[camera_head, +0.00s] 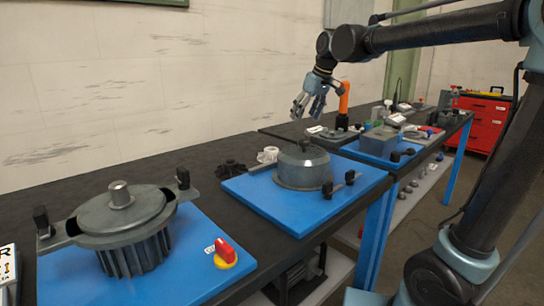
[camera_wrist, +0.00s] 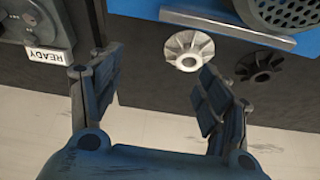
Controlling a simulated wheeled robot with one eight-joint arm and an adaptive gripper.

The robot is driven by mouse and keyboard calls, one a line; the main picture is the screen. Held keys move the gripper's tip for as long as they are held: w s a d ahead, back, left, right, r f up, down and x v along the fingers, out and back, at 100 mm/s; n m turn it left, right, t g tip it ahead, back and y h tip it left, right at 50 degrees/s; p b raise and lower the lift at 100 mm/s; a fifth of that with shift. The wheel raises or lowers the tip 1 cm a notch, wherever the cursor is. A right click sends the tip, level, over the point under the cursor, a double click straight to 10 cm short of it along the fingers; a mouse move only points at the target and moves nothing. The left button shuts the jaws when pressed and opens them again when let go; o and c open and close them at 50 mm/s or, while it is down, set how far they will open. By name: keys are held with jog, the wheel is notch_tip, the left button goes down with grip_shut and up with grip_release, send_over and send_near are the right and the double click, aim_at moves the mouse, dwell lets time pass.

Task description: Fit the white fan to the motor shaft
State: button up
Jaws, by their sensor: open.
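The white fan (camera_head: 268,154) lies on the dark bench top beside the middle blue board. It also shows in the wrist view (camera_wrist: 189,50), finned side up, beyond my fingers and apart from them. My gripper (camera_head: 307,109) is open and empty, above and behind the bench; its two fingers (camera_wrist: 157,65) are spread wide in the wrist view. A finned motor (camera_head: 133,254) stands on the left blue board between two black clamps. A short grey stub (camera_head: 120,194), which looks like its shaft, points up at its top centre.
A black fan (camera_head: 230,168) lies next to the white one. A domed grey housing (camera_head: 302,167) stands on the middle board (camera_head: 245,192); a perforated dark surface (camera_wrist: 285,12) shows in the wrist view. A red-yellow switch (camera_head: 224,252) stands on the left board.

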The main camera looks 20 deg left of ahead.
jog(key=s+a+r+n, duration=0.1)
jog(key=s+a, duration=0.1)
jog(key=a, duration=0.4)
send_over(272, 149)
jog(key=s+d, duration=0.2)
jog(key=shift+n+g, duration=0.3)
jog(key=shift+g, duration=0.1)
jog(key=f, duration=1.1)
jog(key=shift+w+d, duration=0.2)
jog(key=shift+s+x, duration=0.2)
jog(key=shift+x, duration=1.15)
jog(key=shift+s+x, duration=0.2)
jog(key=shift+x, duration=1.1)
jog(key=shift+a, duration=0.1)
jog(key=c, duration=1.2)
